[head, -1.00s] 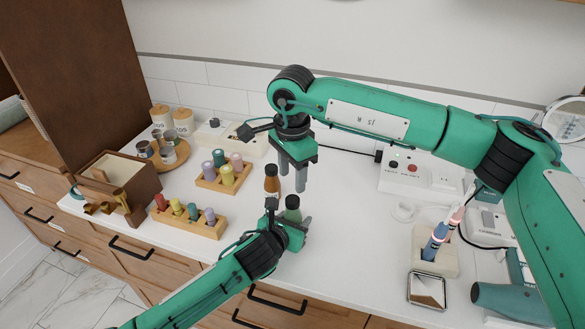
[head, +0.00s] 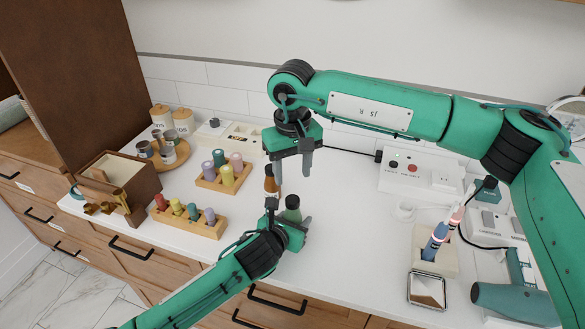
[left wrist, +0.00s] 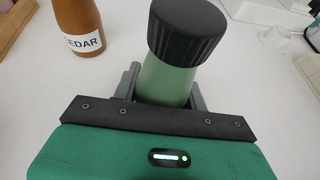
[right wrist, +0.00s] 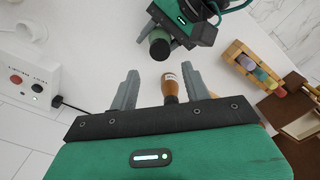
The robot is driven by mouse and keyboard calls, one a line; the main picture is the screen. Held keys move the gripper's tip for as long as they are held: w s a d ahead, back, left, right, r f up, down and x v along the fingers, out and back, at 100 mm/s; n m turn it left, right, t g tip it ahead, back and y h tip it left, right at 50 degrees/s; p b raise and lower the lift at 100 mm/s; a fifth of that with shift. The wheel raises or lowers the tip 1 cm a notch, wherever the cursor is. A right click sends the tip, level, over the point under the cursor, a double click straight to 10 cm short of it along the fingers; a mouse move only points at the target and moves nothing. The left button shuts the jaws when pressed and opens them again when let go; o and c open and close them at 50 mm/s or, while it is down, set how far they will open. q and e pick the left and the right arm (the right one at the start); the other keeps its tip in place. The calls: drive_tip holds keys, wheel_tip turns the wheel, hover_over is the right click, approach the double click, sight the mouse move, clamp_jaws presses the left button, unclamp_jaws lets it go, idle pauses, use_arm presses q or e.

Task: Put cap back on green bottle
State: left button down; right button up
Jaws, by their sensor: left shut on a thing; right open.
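The green bottle (left wrist: 165,84) stands upright between the fingers of my left gripper (head: 289,217), which is shut on it. A ribbed black cap (left wrist: 186,30) sits on top of the bottle; from the left wrist view I cannot tell how far it is screwed down. The capped bottle also shows in the head view (head: 292,203) and, from above, in the right wrist view (right wrist: 160,46). My right gripper (head: 292,176) is open and empty above and behind the bottle. Its spread fingers show in the right wrist view (right wrist: 160,72).
A brown bottle labelled CEDAR (left wrist: 80,24) stands close behind the green bottle. Wooden racks of coloured bottles (head: 190,217) and a brown box (head: 132,180) are at left. A toothbrush holder (head: 432,262) and hair dryer (head: 512,303) are at right.

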sight(293, 199)
drive_tip(key=shift+n, duration=0.3)
drive_tip(key=shift+f, duration=4)
drive_tip(key=shift+c, duration=0.5)
drive_tip(key=c, duration=0.9)
drive_tip(key=shift+c, duration=0.2)
